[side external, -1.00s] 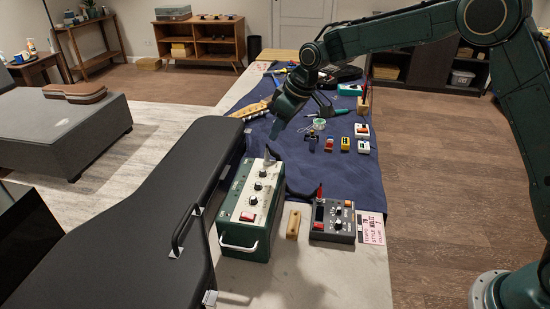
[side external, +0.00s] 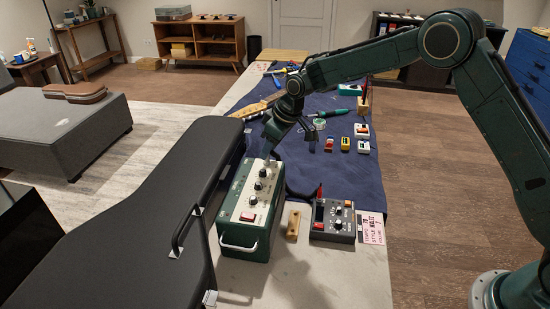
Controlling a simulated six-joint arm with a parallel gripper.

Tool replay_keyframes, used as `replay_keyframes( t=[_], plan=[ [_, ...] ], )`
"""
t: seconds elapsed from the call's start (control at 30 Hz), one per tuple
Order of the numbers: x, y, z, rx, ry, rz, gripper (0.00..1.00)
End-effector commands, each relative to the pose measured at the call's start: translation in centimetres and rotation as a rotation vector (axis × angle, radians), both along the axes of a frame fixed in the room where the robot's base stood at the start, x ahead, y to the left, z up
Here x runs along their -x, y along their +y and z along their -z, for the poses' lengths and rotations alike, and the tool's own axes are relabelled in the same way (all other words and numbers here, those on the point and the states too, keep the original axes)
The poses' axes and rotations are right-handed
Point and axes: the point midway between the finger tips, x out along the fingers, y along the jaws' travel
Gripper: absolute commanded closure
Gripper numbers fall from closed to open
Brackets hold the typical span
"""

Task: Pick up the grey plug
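A small grey piece that looks like the grey plug (side external: 275,156) stands at the far end of the green amplifier box's (side external: 250,205) pale top panel. My gripper (side external: 289,142) is just above and beyond that end of the box, pointing down. Its fingers look spread apart, with nothing visible between them. The left finger is close to the grey piece in the picture; I cannot tell whether they touch. The lower part of the grey piece is hard to make out.
A black guitar case (side external: 130,220) lies along the left of the box. A dark pedal (side external: 332,220) with a red plug (side external: 319,192) and a small wooden block (side external: 293,225) are to the right. Small coloured pedals (side external: 345,144) sit on the blue cloth (side external: 350,178).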

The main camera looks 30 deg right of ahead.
Motion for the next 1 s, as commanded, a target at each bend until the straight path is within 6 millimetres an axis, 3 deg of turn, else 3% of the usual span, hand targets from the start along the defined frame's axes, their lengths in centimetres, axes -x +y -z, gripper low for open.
replay_keyframes(
  t=[0.2, 0.7, 0.9, 1.0],
  plan=[
    [-0.48, 0.3, 1.39, 0.001, 0.001, -0.001, 0.62],
    [-0.49, 0.31, 1.4, 0.0, 0.0, -0.001, 0.62],
    [-0.48, 0.31, 1.39, 0.0, 0.0, -0.001, 1.0],
    [-0.49, 0.32, 1.37, 0.0, 0.0, -0.001, 1.0]
  ],
)
